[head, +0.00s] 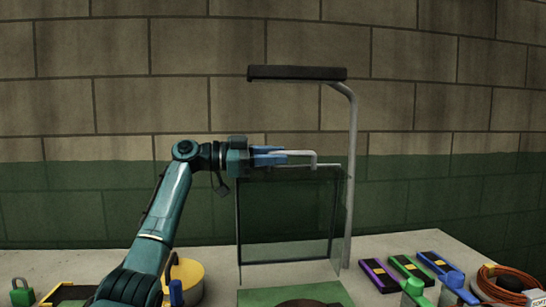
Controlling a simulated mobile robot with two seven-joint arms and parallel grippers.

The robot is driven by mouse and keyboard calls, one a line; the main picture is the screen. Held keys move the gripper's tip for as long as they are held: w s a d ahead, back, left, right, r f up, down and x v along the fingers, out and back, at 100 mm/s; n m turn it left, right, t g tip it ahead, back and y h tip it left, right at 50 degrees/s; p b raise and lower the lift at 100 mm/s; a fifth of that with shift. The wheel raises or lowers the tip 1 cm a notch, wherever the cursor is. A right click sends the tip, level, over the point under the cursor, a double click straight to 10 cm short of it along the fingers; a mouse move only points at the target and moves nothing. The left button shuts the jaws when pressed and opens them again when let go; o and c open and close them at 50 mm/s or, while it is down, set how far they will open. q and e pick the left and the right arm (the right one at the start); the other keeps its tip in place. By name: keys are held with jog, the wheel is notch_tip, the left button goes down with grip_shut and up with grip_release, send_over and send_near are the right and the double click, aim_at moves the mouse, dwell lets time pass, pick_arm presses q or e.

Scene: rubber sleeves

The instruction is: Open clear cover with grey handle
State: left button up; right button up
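The clear cover (290,215) stands upright near the middle of the head view, a see-through panel with dark edges. Its grey handle (302,153) is at the top edge; the right end bends down to the cover. My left gripper (282,156), with blue fingers, reaches in from the left at the handle. The fingers lie close together, with the handle's bar coming out from between their tips, so the gripper looks shut on it. The fingers hide the handle's left end. My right gripper is not in view.
A lamp with a dark head (297,73) and grey pole (352,180) rises beside the cover. A green surface (260,297) with a dark round part lies in front. Purple (377,274), green and blue items and an orange cable coil (508,283) lie right. A yellow round object (187,272) is left.

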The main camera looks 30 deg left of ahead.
pick_arm(q)
jog(key=shift+o, duration=0.8)
jog(key=b+v, duration=0.1)
jog(key=v, duration=1.2)
jog(key=shift+b, duration=0.3)
jog(key=shift+s, duration=0.1)
